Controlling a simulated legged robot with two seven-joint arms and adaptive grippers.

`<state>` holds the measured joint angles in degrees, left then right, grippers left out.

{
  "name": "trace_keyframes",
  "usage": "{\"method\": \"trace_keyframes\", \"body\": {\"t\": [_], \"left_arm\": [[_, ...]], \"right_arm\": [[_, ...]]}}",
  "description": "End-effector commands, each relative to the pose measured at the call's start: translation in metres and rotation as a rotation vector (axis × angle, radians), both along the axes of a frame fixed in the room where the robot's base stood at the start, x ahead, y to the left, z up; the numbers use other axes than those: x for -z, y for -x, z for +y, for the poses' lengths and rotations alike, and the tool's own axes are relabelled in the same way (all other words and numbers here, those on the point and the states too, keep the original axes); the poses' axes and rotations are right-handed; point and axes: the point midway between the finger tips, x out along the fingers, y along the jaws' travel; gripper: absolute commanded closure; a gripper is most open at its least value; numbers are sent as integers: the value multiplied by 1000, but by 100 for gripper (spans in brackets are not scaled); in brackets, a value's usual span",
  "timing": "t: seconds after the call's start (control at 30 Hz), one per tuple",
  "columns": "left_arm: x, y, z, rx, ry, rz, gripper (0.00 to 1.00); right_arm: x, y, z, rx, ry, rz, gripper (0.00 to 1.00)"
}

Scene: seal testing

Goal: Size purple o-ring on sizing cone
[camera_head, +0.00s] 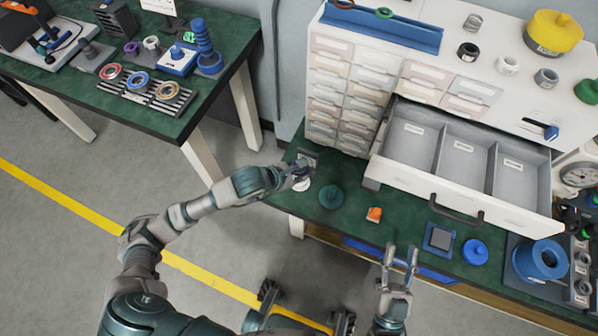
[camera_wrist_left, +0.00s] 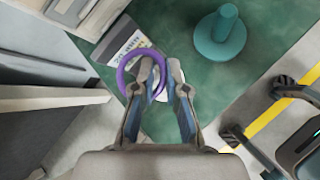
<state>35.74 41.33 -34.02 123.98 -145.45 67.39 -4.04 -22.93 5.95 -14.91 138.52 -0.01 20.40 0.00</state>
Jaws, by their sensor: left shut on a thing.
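The purple o-ring (camera_wrist_left: 121,72) is gripped between the fingertips of my left gripper (camera_wrist_left: 162,72), with most of its loop sticking out to the left in the left wrist view. In the head view, my left gripper (camera_head: 301,172) is over the left corner of the green bench; the ring is small there. A teal post on a round base (camera_head: 331,196) stands just to its right, apart from the ring. It also shows in the left wrist view (camera_wrist_left: 220,40). A blue stepped cone (camera_head: 204,42) stands on the other table. My right gripper (camera_head: 400,257) is open and empty.
An open drawer (camera_head: 465,160) juts over the bench (camera_head: 400,215). An orange piece (camera_head: 374,214), a blue square tray (camera_head: 438,238) and a blue lid-like disc (camera_head: 475,251) lie in front. A labelled grey block (camera_wrist_left: 122,46) and a partly hidden white disc are below the left gripper.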

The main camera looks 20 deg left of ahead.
Motion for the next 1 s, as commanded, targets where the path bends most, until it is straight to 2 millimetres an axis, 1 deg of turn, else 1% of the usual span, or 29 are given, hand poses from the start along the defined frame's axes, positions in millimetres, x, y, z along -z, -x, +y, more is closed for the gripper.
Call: {"method": "trace_keyframes", "body": {"t": [0.53,0.93,0.97,1.0], "left_arm": [[1,0,-1,0,1,1,100],[13,0,-2,1,1,2,100],[12,0,-2,0,1,1,83],[11,0,-2,0,2,0,73]], "right_arm": [[-1,3,1,-3,1,1,62],[8,1,0,-1,0,9,62],[8,1,0,-1,0,8,62],[7,1,0,-1,0,7,62]]}}
